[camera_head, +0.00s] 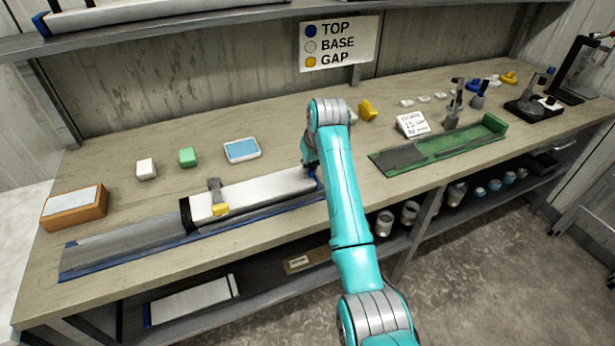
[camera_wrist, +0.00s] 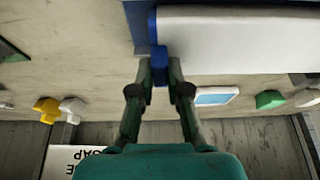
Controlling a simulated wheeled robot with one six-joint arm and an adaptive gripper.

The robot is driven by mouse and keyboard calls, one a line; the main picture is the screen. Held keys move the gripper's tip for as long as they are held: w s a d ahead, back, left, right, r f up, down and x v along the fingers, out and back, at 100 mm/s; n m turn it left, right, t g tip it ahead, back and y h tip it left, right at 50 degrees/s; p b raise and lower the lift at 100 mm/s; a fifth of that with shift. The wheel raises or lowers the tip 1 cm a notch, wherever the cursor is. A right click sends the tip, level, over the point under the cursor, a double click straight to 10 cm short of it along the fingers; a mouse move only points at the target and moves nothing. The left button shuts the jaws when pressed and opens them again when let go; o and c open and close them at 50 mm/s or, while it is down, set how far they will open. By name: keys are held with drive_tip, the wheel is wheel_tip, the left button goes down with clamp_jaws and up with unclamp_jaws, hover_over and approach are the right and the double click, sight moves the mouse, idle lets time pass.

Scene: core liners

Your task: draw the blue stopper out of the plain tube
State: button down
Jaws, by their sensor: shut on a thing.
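The plain white tube (camera_head: 260,190) lies in a long blue-edged tray (camera_head: 110,260) on the bench. It fills the upper right of the wrist view (camera_wrist: 240,40). The blue stopper (camera_wrist: 153,28) sits against the tube's end in the wrist view, with a small knob (camera_wrist: 160,55) sticking out. My gripper (camera_wrist: 160,72) is shut on that knob, one finger on each side. In the head view my arm hides most of the gripper, and only a little blue (camera_head: 313,172) shows at the tube's right end.
A grey clamp with a yellow piece (camera_head: 220,209) stands over the tube. A green tray (camera_head: 440,148) lies to the right. A blue-screened device (camera_head: 242,150), a green block (camera_head: 187,157) and a white block (camera_head: 146,169) sit behind the tube. A sign (camera_head: 338,43) reads TOP, BASE, GAP.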

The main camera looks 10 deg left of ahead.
drive_tip(key=shift+w+d, duration=0.8)
drive_tip(key=shift+d, duration=0.35)
drive_tip(key=shift+w+d, duration=0.75)
drive_tip(key=shift+d, duration=0.35)
idle(1.1)
drive_tip(key=shift+r, duration=0.15)
idle(0.3)
drive_tip(key=shift+r, duration=2.9)
